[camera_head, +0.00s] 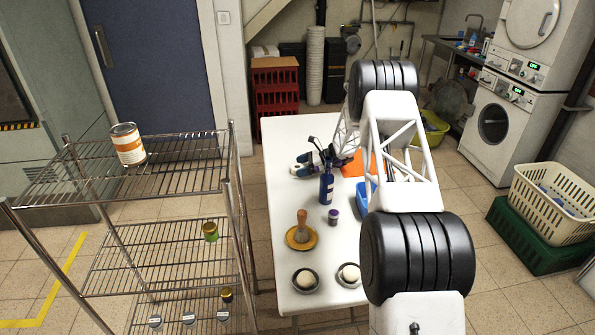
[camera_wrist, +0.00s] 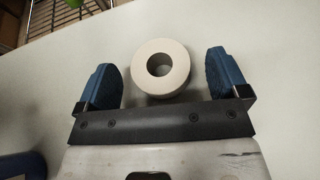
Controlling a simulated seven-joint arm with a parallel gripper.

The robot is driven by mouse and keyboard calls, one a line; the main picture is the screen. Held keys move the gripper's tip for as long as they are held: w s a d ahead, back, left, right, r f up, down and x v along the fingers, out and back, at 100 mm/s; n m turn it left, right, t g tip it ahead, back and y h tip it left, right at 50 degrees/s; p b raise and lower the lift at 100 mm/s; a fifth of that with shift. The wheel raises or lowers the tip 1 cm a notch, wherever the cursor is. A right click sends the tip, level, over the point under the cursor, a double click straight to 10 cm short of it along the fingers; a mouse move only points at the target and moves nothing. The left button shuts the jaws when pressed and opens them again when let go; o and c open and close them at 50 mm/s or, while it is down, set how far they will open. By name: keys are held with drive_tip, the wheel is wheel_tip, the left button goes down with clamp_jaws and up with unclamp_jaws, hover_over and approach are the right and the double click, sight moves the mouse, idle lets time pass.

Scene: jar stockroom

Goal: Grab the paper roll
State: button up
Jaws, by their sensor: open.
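The paper roll (camera_wrist: 181,66) is a pale ring with a dark round hole. In the wrist view it stands on the white table (camera_wrist: 270,60), between the two blue fingers of my gripper (camera_wrist: 161,70). There is a gap on each side of it, and neither finger appears to touch it. My gripper is open and empty. In the head view my gripper (camera_head: 310,162) is low over the table's left half, behind a dark blue bottle (camera_head: 326,186).
A purple-lidded jar (camera_head: 333,216), a brush on a yellow dish (camera_head: 301,242) and two bowls with white balls stand nearer on the table. An orange item (camera_head: 366,164) and a blue tray (camera_head: 364,196) lie right of my gripper. A wire rack (camera_head: 150,180) stands left.

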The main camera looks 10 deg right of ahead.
sight(299, 167)
drive_tip(key=shift+w+a+f, duration=0.1)
drive_tip(key=shift+a+f, duration=0.05)
drive_tip(key=shift+a, duration=0.35)
drive_tip(key=c, duration=1)
wheel_tip(299, 167, up, 10)
idle(0.6)
idle(0.4)
